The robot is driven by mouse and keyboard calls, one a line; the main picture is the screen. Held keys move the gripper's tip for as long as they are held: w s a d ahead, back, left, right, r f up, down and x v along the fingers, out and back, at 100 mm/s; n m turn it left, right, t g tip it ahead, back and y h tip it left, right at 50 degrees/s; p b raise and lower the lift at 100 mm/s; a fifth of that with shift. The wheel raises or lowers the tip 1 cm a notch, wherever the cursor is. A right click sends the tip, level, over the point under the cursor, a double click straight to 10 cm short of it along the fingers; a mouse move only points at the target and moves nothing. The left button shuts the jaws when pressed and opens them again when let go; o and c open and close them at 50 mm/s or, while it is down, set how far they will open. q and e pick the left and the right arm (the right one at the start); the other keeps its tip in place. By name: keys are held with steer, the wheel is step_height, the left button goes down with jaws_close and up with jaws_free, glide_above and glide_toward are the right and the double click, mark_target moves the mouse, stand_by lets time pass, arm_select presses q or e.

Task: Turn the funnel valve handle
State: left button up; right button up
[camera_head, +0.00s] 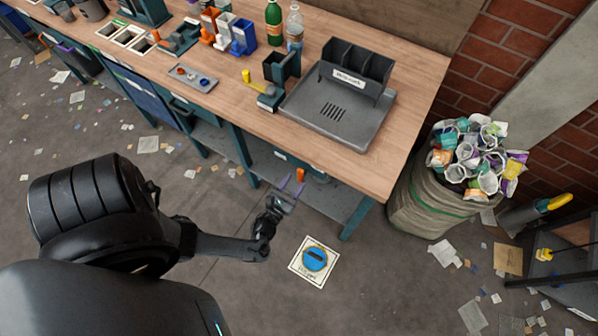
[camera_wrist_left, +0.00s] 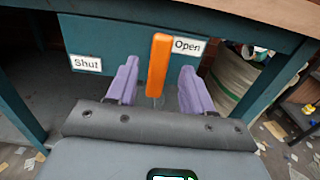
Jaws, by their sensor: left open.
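The orange valve handle (camera_wrist_left: 158,65) stands upright on a teal panel (camera_wrist_left: 115,42) under the bench, between a "Shut" label (camera_wrist_left: 87,63) on the left and an "Open" label (camera_wrist_left: 188,46) close on its right. In the head view the handle (camera_head: 300,175) shows as a small orange piece below the bench edge. My left gripper (camera_wrist_left: 159,72) is open, with its two purple fingers on either side of the handle and visible gaps to both. It also shows in the head view (camera_head: 291,185). I cannot tell how deep the handle sits between the fingers. My right gripper is out of view.
The wooden bench top (camera_head: 225,103) overhangs the panel. A grey tray (camera_head: 370,125) and bottles stand on it. A sack of crushed cups (camera_head: 415,205) stands at the right. A floor sign with a blue disc (camera_head: 305,272) and scattered litter lie on the floor.

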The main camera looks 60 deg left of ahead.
arm_select(q)
steer(key=shift+v, duration=3)
steer(key=w+d+r+n+g+h, duration=0.3)
steer(key=d+r+n, duration=0.25)
steer(key=n, duration=0.35)
steer(key=w+d+r+n+g+h, duration=0.35)
steer(key=r+n, duration=0.35)
steer(key=n, duration=0.3)
steer(key=s+d+r+n+g+h, duration=0.2)
steer(key=s+d+r+n+g, duration=0.35)
steer(key=s+r+n, duration=0.3)
step_height(320, 180, up, 27)
steer(key=n+p, duration=0.1)
steer(key=p, duration=2.7)
steer(key=shift+s+a, duration=0.25)
steer(key=shift+s, duration=0.05)
